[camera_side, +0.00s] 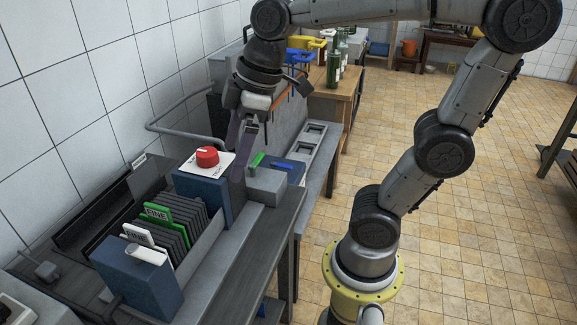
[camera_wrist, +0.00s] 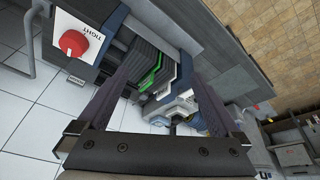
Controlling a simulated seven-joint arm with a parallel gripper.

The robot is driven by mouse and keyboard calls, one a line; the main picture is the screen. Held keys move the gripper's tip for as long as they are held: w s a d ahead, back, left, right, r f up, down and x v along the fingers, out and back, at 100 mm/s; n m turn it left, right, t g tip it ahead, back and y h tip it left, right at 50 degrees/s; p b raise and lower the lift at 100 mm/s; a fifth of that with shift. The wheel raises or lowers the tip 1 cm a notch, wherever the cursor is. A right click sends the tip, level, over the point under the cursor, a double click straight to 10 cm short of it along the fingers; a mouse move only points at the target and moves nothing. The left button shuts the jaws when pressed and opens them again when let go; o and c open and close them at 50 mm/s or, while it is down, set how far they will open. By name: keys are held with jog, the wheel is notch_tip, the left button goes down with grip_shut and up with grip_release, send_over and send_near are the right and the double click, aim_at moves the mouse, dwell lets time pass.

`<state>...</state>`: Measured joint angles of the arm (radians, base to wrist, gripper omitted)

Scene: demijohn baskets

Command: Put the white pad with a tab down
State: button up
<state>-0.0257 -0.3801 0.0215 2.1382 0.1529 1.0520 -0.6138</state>
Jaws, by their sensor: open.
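A white pad with a lettered tab (camera_side: 137,234) stands upright near the front end of the row of dark plates, close to the front blue block. A green pad marked FINE (camera_side: 158,213) stands behind it among the plates; its green edge also shows in the wrist view (camera_wrist: 150,80). My gripper (camera_side: 239,165) is over the far end of the press, right of the red knob. Its two fingers are spread apart in the wrist view (camera_wrist: 156,78), with nothing held between them. The white pad is well away from the fingers, and its lower part is hidden by the slots.
A red knob (camera_side: 207,157) on a white plate tops the far blue block (camera_side: 203,191). A grey block with a green piece (camera_side: 257,160) and a blue piece (camera_side: 290,165) lie to the right. Green bottles (camera_side: 333,68) stand on a wooden table behind. A rail runs along the tiled wall.

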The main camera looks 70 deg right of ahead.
jog(key=s+d+f+m+t+h, duration=0.1)
jog(key=s+d+f+m+t, duration=0.1)
jog(key=s+m, duration=0.4)
notch_tip(320, 180, down, 2)
jog(key=s+d, duration=0.1)
jog(key=s, duration=0.1)
jog(key=shift+s+d+f+m+h, duration=0.15)
jog(key=shift+s+d+m+h, duration=0.15)
jog(key=shift+c, duration=0.4)
